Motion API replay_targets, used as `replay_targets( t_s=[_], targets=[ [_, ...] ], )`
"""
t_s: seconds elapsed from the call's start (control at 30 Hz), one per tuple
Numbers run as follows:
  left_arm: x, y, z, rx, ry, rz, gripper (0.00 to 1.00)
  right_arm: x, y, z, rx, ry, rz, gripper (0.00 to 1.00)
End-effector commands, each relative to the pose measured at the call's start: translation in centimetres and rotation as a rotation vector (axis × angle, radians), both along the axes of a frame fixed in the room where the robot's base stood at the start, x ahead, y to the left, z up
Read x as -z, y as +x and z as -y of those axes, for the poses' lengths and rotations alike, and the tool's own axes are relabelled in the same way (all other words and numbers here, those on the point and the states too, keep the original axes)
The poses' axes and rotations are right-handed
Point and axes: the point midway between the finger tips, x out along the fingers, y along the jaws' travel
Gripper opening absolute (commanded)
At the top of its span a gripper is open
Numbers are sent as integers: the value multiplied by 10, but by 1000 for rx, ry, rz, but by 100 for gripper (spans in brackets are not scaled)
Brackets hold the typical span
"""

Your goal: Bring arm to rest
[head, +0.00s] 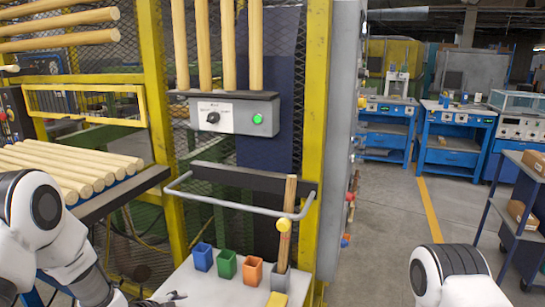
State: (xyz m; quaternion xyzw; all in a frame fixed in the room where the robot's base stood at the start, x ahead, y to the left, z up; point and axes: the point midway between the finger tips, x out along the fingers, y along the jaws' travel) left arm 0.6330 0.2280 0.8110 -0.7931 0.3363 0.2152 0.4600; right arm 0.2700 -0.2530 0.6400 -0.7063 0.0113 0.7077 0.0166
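My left arm (50,235) comes in from the left and reaches down to the bottom edge. My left gripper (168,297) shows only in part, as dark fingers low over the front left of the white table (212,287). Whether it is open or shut is not clear, and I see nothing held in it. My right arm (450,272) shows only as a white and black joint at the bottom right. Its gripper is out of view.
Blue (203,257), green (226,265), orange (252,271) and grey (280,279) cups stand on the table. A wooden rod (287,225) stands upright in the grey cup, behind a yellow knob (284,225). A grey rail (235,205) crosses above the table. Pale dowels (75,165) lie on a left rack.

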Motion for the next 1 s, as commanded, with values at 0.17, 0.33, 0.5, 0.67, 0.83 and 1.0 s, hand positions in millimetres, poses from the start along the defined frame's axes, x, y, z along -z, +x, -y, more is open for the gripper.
replay_targets(
  t_s=[0.17,0.33,0.5,0.67,0.83,1.0],
  targets=[
    [112,-122,9,-192,-74,-377,61,-7,0,0,0,0,0,0],
    [169,-260,5,-516,-109,-730,61,-12,0,0,0,0,0,0],
    [161,-364,-19,-1071,-137,-930,61,-12,0,0,0,0,0,0],
    [160,-365,-25,-1283,-213,-913,61,-11,0,0,0,0,0,0],
    [160,-365,-25,-1283,-213,-913,61,-11,0,0,0,0,0,0],
    [160,-365,-25,-1283,-213,-913,61,-11,0,0,0,0,0,0]
  ],
)
